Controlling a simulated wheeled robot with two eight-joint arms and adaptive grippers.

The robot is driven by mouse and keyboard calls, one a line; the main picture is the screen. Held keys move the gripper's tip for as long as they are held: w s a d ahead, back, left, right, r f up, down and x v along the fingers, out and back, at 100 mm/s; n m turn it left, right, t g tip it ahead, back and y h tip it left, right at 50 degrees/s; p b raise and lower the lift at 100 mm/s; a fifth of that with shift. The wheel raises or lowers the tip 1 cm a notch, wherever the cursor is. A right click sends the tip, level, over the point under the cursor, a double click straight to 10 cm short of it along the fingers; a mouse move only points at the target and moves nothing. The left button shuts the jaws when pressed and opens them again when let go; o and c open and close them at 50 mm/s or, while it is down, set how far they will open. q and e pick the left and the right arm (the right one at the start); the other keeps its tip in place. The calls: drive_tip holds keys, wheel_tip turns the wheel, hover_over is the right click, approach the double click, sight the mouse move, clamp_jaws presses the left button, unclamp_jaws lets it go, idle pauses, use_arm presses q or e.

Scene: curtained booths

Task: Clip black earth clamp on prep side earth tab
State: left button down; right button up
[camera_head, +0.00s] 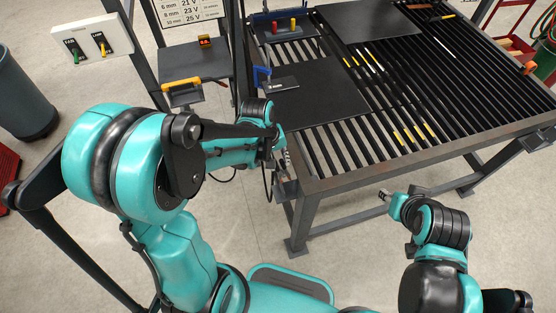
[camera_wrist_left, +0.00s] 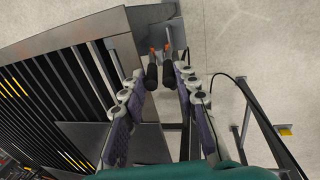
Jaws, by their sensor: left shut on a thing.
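My left gripper (camera_head: 281,160) is at the near left corner of the slatted table. In the left wrist view its two fingers (camera_wrist_left: 160,85) are closed on the black earth clamp (camera_wrist_left: 152,76), one handle on each side. The clamp's copper-orange jaw tips point away from me and lie over or beside a grey metal tab (camera_wrist_left: 143,47) at the table corner. I cannot tell whether the jaws are around the tab. In the head view the tab (camera_head: 287,190) shows just below the gripper, and the clamp is mostly hidden. My right gripper (camera_head: 387,197) is right of the corner, apart from the table.
The slatted steel table (camera_head: 375,165) carries dark plates (camera_head: 318,95). A small side table (camera_head: 194,66) stands at its left. A thin black cable (camera_wrist_left: 237,85) curves beside my left gripper. Another bracket (camera_head: 537,141) is at the table's right. Open floor (camera_head: 345,255) lies in front.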

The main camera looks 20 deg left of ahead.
use_arm(q)
drive_tip(key=shift+f+b, duration=3.8)
drive_tip(key=shift+f, duration=0.55)
